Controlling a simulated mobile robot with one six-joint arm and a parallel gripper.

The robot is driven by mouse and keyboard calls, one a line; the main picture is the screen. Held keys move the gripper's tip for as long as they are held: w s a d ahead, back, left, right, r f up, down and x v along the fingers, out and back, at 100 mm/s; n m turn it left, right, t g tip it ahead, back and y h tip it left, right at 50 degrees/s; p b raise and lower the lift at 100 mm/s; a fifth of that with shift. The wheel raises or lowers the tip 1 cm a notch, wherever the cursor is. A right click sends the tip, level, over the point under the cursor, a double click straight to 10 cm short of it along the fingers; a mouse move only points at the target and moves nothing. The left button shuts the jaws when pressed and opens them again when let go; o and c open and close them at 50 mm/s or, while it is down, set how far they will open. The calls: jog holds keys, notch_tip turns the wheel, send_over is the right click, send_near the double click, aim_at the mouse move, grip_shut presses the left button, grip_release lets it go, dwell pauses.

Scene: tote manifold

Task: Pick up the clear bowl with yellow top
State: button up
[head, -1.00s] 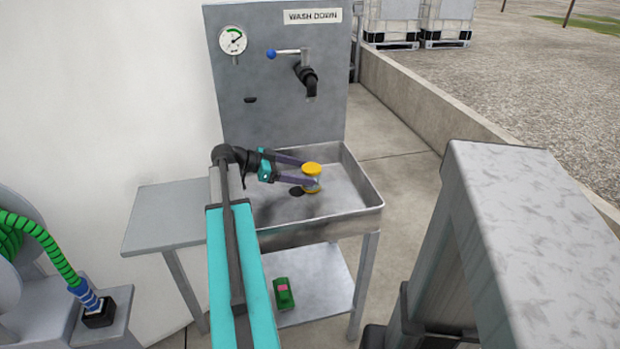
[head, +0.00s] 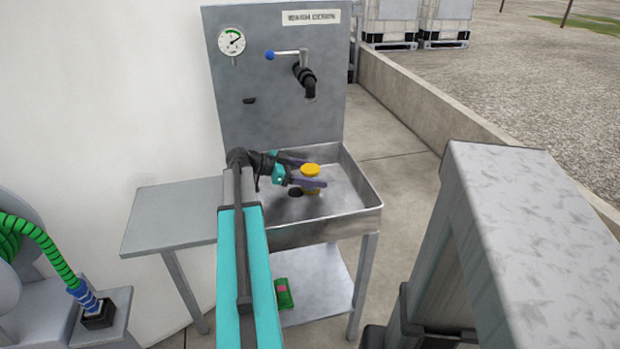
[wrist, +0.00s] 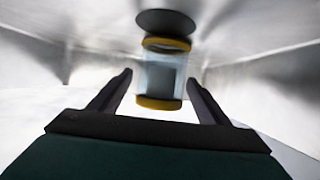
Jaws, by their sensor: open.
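The clear bowl with yellow top (head: 311,170) stands in the metal sink. In the wrist view it is a clear cylinder (wrist: 164,76) with a yellow band at each end. My gripper (head: 306,172) is open, with one finger on each side of the bowl in the head view. In the wrist view my gripper (wrist: 160,86) has its fingertips left and right of the bowl's yellow end, with gaps showing on both sides. The near finger hides part of the bowl in the head view.
The sink (head: 370,222) has raised walls around the bowl. A dark round drain (head: 296,193) lies beside the bowl. A tap (head: 308,82) with a blue-knobbed lever overhangs the sink. A side shelf (head: 170,215) is bare. A green item (head: 284,294) lies on the lower shelf.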

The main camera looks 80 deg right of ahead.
jog(key=shift+x, duration=1.45)
jog(key=c, duration=1.3)
jog(key=shift+r, duration=0.15)
notch_tip(320, 180, up, 18)
jog(key=shift+f, duration=0.15)
